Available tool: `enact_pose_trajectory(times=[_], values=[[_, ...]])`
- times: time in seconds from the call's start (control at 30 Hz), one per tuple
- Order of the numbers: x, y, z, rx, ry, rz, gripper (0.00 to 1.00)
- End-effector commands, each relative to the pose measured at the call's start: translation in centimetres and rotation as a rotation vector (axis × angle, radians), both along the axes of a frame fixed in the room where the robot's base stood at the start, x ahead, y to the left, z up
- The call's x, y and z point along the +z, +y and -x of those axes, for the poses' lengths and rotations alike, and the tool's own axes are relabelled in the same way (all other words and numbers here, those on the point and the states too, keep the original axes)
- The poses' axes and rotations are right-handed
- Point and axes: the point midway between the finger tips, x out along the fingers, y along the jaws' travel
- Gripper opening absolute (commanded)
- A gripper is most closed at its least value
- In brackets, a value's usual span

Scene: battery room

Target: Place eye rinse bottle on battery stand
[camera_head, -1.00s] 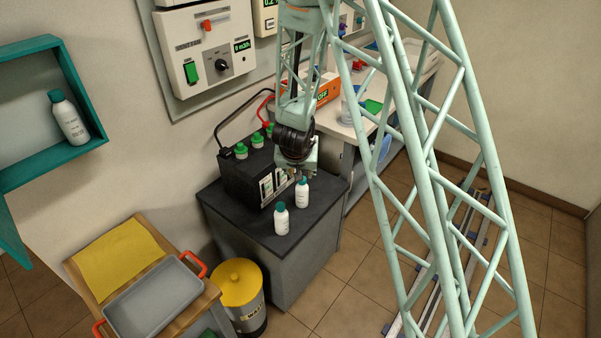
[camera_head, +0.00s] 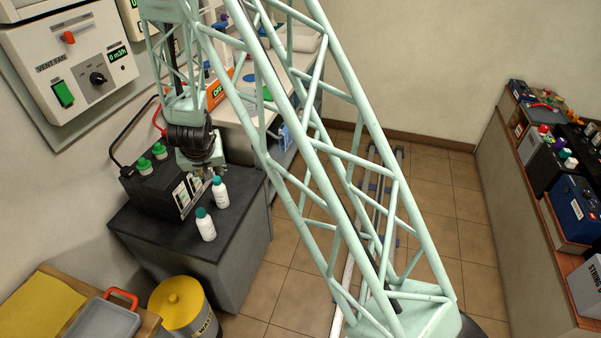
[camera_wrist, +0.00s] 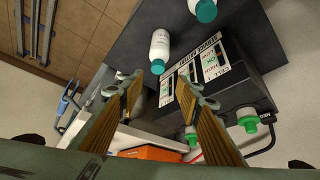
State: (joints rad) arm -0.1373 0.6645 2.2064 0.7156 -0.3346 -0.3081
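Two white bottles with teal caps stand upright on the dark top of the battery stand (camera_head: 150,232). The nearer bottle (camera_head: 206,227) is close to the front edge; the farther bottle (camera_head: 220,193) is beside my gripper. Their labels are too small to read, so I cannot tell which is the eye rinse bottle. My gripper (camera_head: 204,175) hangs over the stand, close to the farther bottle. In the wrist view my gripper (camera_wrist: 163,88) has its fingers apart; one bottle (camera_wrist: 160,48) stands beyond the fingertips, and another cap (camera_wrist: 206,10) shows at the top edge.
A black battery (camera_head: 150,187) with green caps and cables stands behind the bottles. A yellow waste bin (camera_head: 182,303) and a grey tray (camera_head: 103,322) are at lower left. A bench with batteries (camera_head: 560,190) is at right.

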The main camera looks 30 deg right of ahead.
Motion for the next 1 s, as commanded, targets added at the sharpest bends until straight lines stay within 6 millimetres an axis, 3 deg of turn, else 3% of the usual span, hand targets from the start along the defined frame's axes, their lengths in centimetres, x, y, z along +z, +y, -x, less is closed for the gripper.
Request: enact_pose_trajectory(times=[0.47, 1.0], values=[[8.5, 1.9, 2.6, 0.064, -0.001, -0.08, 0.32], [18.2, 3.6, 8.5, 0.15, 0.018, -0.148, 0.32]])
